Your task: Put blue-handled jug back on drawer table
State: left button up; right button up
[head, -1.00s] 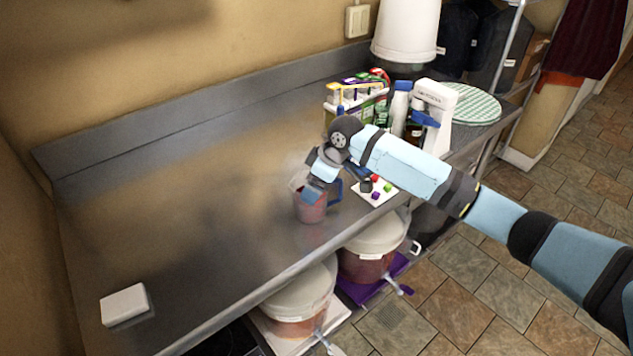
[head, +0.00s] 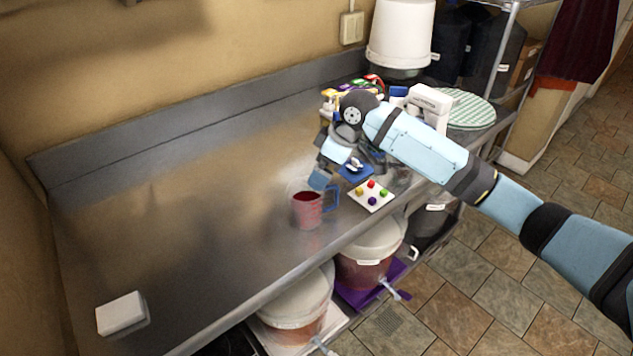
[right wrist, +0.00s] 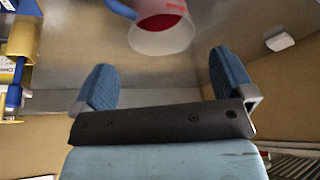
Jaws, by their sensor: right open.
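The blue-handled jug (head: 307,210) stands upright on the steel table (head: 215,240) near its front edge, with red liquid inside. Its blue handle is on the right side in the head view. In the right wrist view the jug (right wrist: 163,30) is beyond the fingertips, with a clear gap. My right gripper (head: 320,180) is open and empty, above and just behind the jug; its two blue fingers (right wrist: 170,80) are spread in the right wrist view. My left gripper is not in view.
A white board with coloured knobs (head: 371,195) lies right of the jug. Bottles and boxes stand behind the arm, with a white bucket (head: 400,35) farther back. A white block (head: 121,313) sits front left. Lidded buckets (head: 369,250) stand below.

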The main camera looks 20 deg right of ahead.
jog(key=shift+v, duration=2.2)
jog(key=s+a+f+m, duration=0.1)
jog(key=s+a+f, duration=0.2)
jog(key=s+f, duration=0.5)
jog(key=s+a+f+m, duration=0.1)
jog(key=s+a+f, duration=0.3)
jog(key=s+f, duration=0.4)
jog(key=s+d+f+m+t+h, duration=0.1)
jog(key=s+d+m+h, duration=0.2)
jog(key=s, duration=0.8)
jog(key=s+d+m+h, duration=0.1)
jog(key=s+d+m, duration=0.2)
jog(key=s+d, duration=0.55)
jog(key=w+a+f+t+y+p, duration=0.3)
jog(key=w+a+f+t+p, duration=0.1)
jog(key=a+t+p, duration=0.3)
jog(key=shift+a+f+n+t+p, duration=0.35)
jog(key=shift+a+f+p, duration=0.45)
jog(key=shift+a, duration=0.4)
